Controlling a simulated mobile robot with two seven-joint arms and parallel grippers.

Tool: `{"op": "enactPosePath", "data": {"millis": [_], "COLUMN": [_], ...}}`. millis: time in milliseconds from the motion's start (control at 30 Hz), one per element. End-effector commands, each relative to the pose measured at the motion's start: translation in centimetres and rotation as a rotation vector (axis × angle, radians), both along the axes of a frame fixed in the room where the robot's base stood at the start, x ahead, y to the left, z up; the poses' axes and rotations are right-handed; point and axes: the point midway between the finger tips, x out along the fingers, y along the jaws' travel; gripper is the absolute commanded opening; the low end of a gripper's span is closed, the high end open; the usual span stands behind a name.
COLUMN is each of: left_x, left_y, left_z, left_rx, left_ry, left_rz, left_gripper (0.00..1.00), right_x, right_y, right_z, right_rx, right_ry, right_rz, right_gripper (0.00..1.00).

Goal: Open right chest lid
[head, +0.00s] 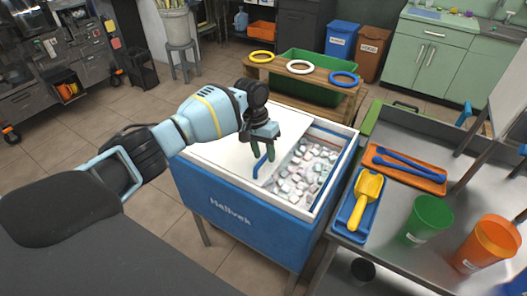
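A blue ice chest (238,222) with white lettering stands in the middle of the head view. A white sliding lid (215,152) covers its left part. The right part is open and shows pale ice cubes (303,172). A blue handle (259,167) stands at the lid's right edge. My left gripper (262,151) points down over the lid, with its dark green fingertips right at the upper end of the handle. Whether the fingers close on the handle is too small to tell. My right gripper is out of view.
A steel table (391,230) stands close at the right. It bears a blue tray (345,226) with a yellow scoop (365,198), an orange tray (405,169), a green cup (429,218) and orange cups (487,243). A wooden rack (318,75) with rings stands behind the chest.

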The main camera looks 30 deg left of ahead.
Motion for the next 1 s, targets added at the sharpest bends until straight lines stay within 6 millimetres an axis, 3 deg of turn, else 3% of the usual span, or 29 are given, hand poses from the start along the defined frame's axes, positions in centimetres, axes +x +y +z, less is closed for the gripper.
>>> {"op": "enactPosePath", "data": {"millis": [267,700,1000], "left_x": [0.1,0.1,0.1], "left_y": [0.1,1.4,1.5], "left_z": [0.8,6.9,7.7], "left_rx": [-0.001,0.0,0.0], "left_ry": [-0.005,-0.004,0.0], "left_rz": [0.001,0.001,0.0], "left_gripper": [0.36,0.36,0.36], "right_x": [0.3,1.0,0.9], "right_y": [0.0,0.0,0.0], "right_z": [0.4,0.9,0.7], "right_rx": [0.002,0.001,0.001], "right_ry": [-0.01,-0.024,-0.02], "right_rz": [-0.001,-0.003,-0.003], "right_gripper": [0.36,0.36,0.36]}}
